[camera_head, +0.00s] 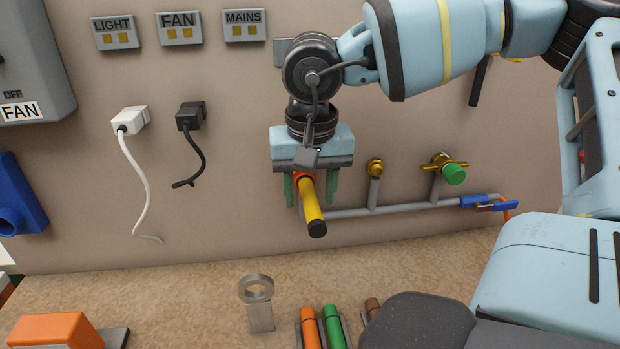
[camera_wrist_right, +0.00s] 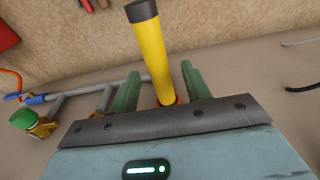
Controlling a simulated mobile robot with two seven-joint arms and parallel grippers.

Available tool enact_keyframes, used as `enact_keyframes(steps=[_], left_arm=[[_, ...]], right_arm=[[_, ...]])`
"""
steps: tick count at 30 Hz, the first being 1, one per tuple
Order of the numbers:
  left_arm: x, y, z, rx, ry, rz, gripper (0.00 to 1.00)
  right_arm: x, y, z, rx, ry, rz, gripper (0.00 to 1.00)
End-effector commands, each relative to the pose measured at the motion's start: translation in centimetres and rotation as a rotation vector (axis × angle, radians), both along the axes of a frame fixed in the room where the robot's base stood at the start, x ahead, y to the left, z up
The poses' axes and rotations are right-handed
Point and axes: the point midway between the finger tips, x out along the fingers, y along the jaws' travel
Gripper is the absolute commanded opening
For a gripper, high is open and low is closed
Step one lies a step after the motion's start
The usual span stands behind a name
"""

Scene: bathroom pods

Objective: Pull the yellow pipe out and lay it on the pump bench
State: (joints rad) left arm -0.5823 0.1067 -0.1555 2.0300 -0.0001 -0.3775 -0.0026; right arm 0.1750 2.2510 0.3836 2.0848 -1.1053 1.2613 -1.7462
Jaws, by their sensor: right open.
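The yellow pipe (camera_head: 311,205) sticks out from the wall, with a black outer end and an orange-red collar at its base. It also shows in the right wrist view (camera_wrist_right: 153,55). My right gripper (camera_head: 311,190) is open, with its green fingers on either side of the pipe near the collar. In the right wrist view a gap shows between the pipe and the fingers (camera_wrist_right: 160,88). The pump bench (camera_head: 180,295) is the speckled brown surface below the wall. My left gripper is not in view.
A grey pipe run (camera_head: 400,208) with a green-knobbed valve (camera_head: 453,174) lies right of the yellow pipe. On the bench stand a grey ring post (camera_head: 258,305), a rack with orange and green cylinders (camera_head: 333,327), and an orange block (camera_head: 55,330). The bench's middle left is clear.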

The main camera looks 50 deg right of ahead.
Motion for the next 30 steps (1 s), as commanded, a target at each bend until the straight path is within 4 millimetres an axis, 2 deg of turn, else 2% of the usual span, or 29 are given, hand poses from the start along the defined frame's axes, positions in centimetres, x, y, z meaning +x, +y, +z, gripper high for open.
enact_keyframes(steps=[5,6,16,17,21,30], left_arm=[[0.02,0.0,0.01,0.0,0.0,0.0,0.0],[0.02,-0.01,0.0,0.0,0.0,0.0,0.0],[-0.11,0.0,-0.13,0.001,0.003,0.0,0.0],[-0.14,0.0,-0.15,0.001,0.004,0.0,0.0],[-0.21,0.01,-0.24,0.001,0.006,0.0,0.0],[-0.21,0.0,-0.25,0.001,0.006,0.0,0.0]], right_arm=[[0.0,0.0,-0.01,0.0,0.0,0.0,0.47],[0.0,0.0,0.0,0.0,0.0,0.0,0.45],[0.0,0.0,0.03,0.0,0.0,0.0,0.02],[0.01,0.0,0.04,-0.001,-0.001,0.0,0.2],[0.01,0.01,0.05,-0.001,-0.001,0.0,0.01],[-0.05,0.06,0.06,-0.001,-0.001,0.0,0.0]])
